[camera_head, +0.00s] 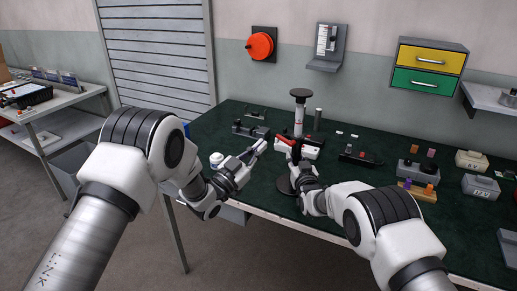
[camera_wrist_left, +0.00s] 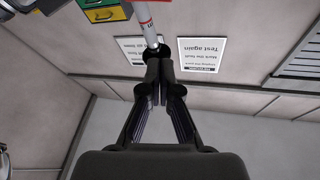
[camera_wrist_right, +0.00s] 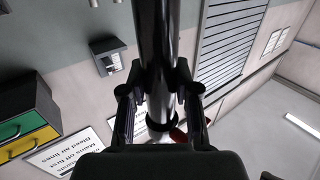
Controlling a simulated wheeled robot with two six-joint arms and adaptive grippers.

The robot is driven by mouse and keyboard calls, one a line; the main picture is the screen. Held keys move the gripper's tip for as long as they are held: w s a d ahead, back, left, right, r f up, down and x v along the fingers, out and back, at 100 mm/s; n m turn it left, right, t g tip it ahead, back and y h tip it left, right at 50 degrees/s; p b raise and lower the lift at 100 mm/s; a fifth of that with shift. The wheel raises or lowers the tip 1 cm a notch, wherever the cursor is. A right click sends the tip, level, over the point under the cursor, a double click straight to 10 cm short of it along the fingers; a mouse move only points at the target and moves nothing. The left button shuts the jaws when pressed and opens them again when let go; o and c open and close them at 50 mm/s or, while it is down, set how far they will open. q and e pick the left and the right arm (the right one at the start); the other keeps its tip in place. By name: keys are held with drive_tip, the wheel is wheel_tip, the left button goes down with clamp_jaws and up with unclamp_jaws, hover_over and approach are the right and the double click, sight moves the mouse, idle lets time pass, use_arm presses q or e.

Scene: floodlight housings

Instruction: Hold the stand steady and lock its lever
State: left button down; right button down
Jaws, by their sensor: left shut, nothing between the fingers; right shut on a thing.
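The stand (camera_head: 299,122) is upright on the green bench, with a round dark base, a pale upper post and a black disc on top. My right gripper (camera_head: 296,152) is shut around its post; the dark post (camera_wrist_right: 158,40) runs between the fingers in the right wrist view. The red lever (camera_head: 284,141) sticks out to the left at the grip; its red part (camera_wrist_right: 178,134) is mostly hidden in the right wrist view. My left gripper (camera_head: 262,146) is shut and empty, left of the lever. In the left wrist view the post (camera_wrist_left: 145,20) shows beyond its fingertips; contact is unclear.
A dark device with a red part (camera_head: 361,155) lies right of the stand. Several small blocks and boxes (camera_head: 481,187) fill the bench's right side. Bare bench top (camera_head: 340,205) shows in front.

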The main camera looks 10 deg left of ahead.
idle(0.3)
use_arm(q)
drive_tip(key=c, duration=1.2)
unclamp_jaws()
drive_tip(key=shift+m, duration=0.3)
drive_tip(key=m+g+y, duration=0.2)
drive_tip(key=m+y, duration=0.1)
drive_tip(key=m, duration=1)
approach(279, 138)
wheel_tip(279, 138, down, 3)
drive_tip(key=s, duration=0.1)
drive_tip(key=w+d+r+m, duration=0.1)
drive_tip(key=w, duration=0.2)
drive_tip(key=w+d+r+m, duration=0.1)
drive_tip(key=w+d, duration=0.1)
drive_tip(key=w, duration=0.2)
drive_tip(key=w+d+r+m, duration=0.1)
drive_tip(key=w+d, duration=0.1)
drive_tip(key=w, duration=0.1)
drive_tip(key=shift+w+d+r, duration=0.1)
drive_tip(key=shift+w+r, duration=0.05)
drive_tip(key=shift+w, duration=0.05)
clamp_jaws()
